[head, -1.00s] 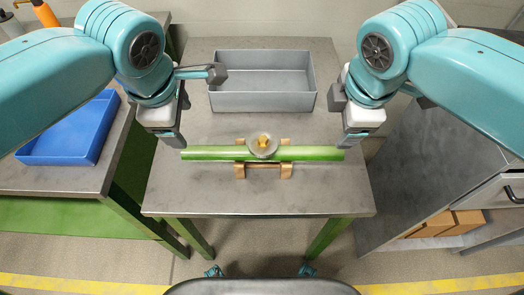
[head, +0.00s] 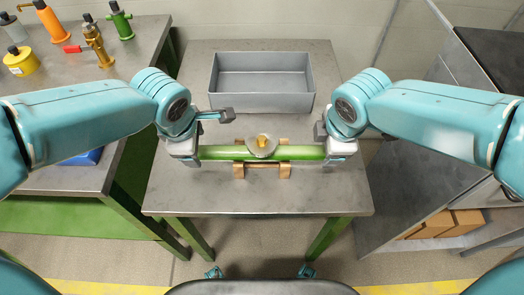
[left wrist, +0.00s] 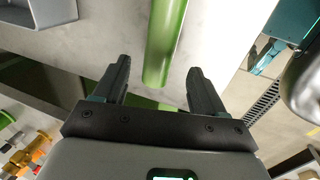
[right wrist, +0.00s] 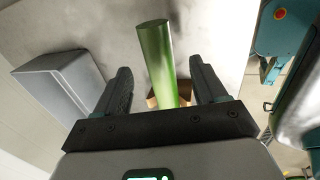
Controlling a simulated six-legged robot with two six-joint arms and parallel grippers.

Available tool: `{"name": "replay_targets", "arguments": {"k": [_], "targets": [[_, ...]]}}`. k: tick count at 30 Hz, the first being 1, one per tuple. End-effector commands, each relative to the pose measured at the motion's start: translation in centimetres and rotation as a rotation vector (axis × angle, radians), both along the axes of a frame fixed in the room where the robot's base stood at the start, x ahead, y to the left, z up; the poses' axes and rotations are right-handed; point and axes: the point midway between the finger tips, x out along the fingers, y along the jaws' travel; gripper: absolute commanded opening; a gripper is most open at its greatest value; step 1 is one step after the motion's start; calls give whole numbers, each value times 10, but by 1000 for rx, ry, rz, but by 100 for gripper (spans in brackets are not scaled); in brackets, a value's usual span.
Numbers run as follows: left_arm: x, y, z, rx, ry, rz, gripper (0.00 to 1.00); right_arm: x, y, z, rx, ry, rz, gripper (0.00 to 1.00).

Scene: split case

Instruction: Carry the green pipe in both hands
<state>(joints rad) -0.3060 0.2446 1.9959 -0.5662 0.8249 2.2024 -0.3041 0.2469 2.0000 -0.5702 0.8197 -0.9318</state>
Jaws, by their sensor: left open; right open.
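The green pipe (head: 225,153) lies level across brown cradle blocks (head: 240,172) on the grey table. A round grey piece with a yellow centre (head: 262,145) shows at its middle. My left gripper (head: 193,156) is open at the pipe's left end. In the left wrist view the pipe (left wrist: 165,40) ends between the open fingers (left wrist: 159,66). My right gripper (head: 332,155) is open at the right end. In the right wrist view the pipe (right wrist: 158,60) runs between the open fingers (right wrist: 160,66). I see no finger touching it.
A grey open bin (head: 262,102) stands behind the pipe on the table. A side bench at left carries a yellow container (head: 20,60), an orange bottle (head: 50,22) and a brass fitting (head: 97,45). A dark cabinet (head: 430,130) stands at right. The table's front is clear.

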Motion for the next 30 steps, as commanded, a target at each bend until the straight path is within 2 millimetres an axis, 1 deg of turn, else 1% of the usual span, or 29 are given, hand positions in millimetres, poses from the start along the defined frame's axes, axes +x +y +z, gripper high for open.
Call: {"name": "replay_targets", "arguments": {"k": [1, 3, 6, 9, 13, 20, 21, 23, 24, 26, 27, 30], "targets": [[2, 0, -10, 1, 6, 1, 71, 2, 0, -10, -1, 5, 1, 71], [5, 0, -21, 0, 5, -1, 71, 5, 0, -20, 0, 4, 1, 71], [8, 0, -32, 1, 3, 1, 71, 8, 0, -32, -1, 3, 1, 71], [10, 0, -39, 0, 2, 0, 71, 10, 0, -39, 0, 1, 1, 71], [11, 0, -43, -1, 1, 0, 71, 12, 0, -43, 1, 1, 0, 71], [12, 0, -44, -1, 0, 0, 71, 12, 0, -44, 1, 0, 0, 71], [12, 0, -44, -1, 0, 0, 64, 12, 0, -44, 1, 0, 0, 64], [12, 0, -44, -1, 0, 0, 45, 12, 0, -43, 1, 0, 0, 45], [12, 0, -43, -1, 0, 0, 32, 12, 0, -43, 1, 0, 0, 32], [12, 0, -43, -1, 1, 0, 12, 12, 0, -43, 1, 0, 0, 12], [12, 0, -43, -1, 1, 0, 0, 12, 0, -43, 1, 0, 0, 0], [12, 0, -44, -1, 1, 0, 0, 12, 0, -43, 1, 0, 0, 0]]}}
